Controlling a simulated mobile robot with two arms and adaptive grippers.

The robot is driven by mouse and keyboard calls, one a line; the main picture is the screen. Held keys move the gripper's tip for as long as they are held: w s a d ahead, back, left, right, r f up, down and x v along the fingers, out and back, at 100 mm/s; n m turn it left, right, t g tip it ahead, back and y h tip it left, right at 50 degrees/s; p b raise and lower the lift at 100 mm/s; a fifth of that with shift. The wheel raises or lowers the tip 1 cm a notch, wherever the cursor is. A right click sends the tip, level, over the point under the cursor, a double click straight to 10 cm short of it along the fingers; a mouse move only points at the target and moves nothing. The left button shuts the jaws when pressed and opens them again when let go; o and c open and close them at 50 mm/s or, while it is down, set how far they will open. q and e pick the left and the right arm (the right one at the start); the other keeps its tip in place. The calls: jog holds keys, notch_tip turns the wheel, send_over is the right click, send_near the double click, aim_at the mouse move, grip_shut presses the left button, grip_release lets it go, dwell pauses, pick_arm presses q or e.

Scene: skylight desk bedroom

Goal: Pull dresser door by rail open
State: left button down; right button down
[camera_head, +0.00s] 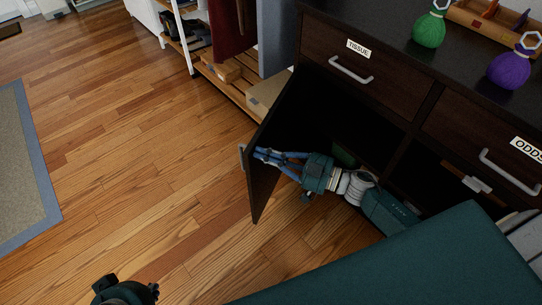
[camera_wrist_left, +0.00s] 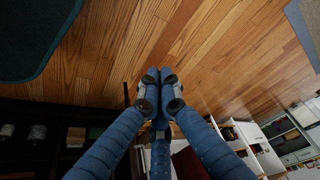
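The dark dresser door (camera_head: 257,190) stands swung out from the compartment under the TISSUE drawer. Its grey handle rail (camera_head: 243,157) shows edge-on at the outer face. My right gripper (camera_head: 262,154) is on the door's inner side, its blue fingers converging, tips at or very near the panel by the free edge; contact is unclear. Nothing shows between them. My left gripper (camera_head: 122,291) is at the bottom left, mostly cut off, well away from the door. In the left wrist view its blue fingertips (camera_wrist_left: 160,84) are together and empty over the floor.
The dresser (camera_head: 315,55) has a TISSUE drawer (camera_head: 365,78) and an ODDS drawer (camera_head: 490,150), both shut. Green (camera_head: 429,29) and purple (camera_head: 509,68) bottles stand on top. A wooden rack (camera_head: 225,88) with boxes and hanging clothes is behind the door. Floor left of the door is clear.

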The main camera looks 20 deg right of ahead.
dwell(0.3)
